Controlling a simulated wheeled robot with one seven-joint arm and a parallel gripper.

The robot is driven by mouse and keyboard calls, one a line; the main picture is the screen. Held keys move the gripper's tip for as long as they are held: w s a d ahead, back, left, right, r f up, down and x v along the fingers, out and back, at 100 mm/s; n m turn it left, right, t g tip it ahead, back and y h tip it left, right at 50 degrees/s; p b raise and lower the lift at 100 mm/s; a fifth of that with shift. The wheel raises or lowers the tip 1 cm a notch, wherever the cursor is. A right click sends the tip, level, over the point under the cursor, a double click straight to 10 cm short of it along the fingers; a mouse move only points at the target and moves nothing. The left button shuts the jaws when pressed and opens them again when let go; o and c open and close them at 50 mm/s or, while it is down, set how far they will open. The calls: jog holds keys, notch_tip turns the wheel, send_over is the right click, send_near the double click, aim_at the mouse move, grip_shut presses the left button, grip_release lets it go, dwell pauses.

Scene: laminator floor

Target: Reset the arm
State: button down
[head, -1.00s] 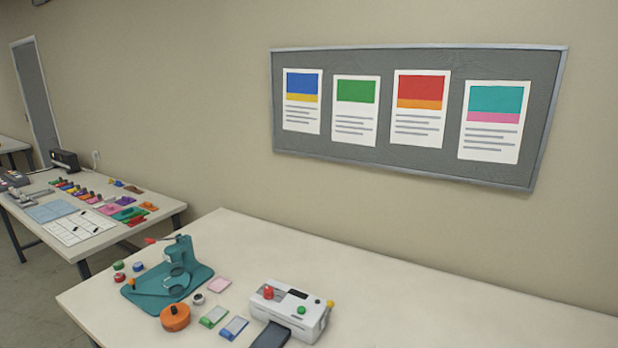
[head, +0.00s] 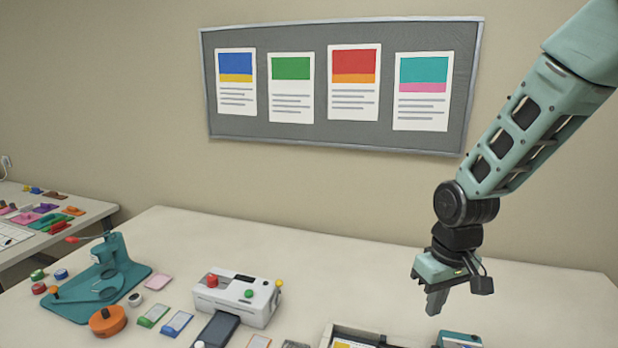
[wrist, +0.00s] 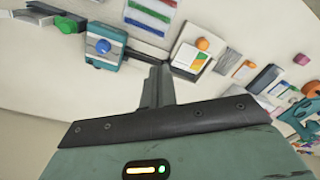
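My gripper (head: 437,303) hangs at the right of the head view, pointing down above the white table (head: 365,262). My teal arm comes in from the upper right and bends down at the wrist. In the wrist view the fingers (wrist: 159,82) are together, with nothing seen between them. The table items show beyond the fingertips, apart from them.
A dark-edged tray (head: 340,329) and teal device (head: 459,340) lie at the front. A pinboard (head: 340,85) hangs behind.

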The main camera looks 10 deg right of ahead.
jog(key=s+a+n+b, duration=0.5)
jog(key=s+a+n, duration=0.1)
jog(key=s+a, duration=1.1)
jog(key=shift+s+a+b, duration=0.4)
jog(key=shift+a, duration=0.3)
jog(key=shift+r, duration=0.1)
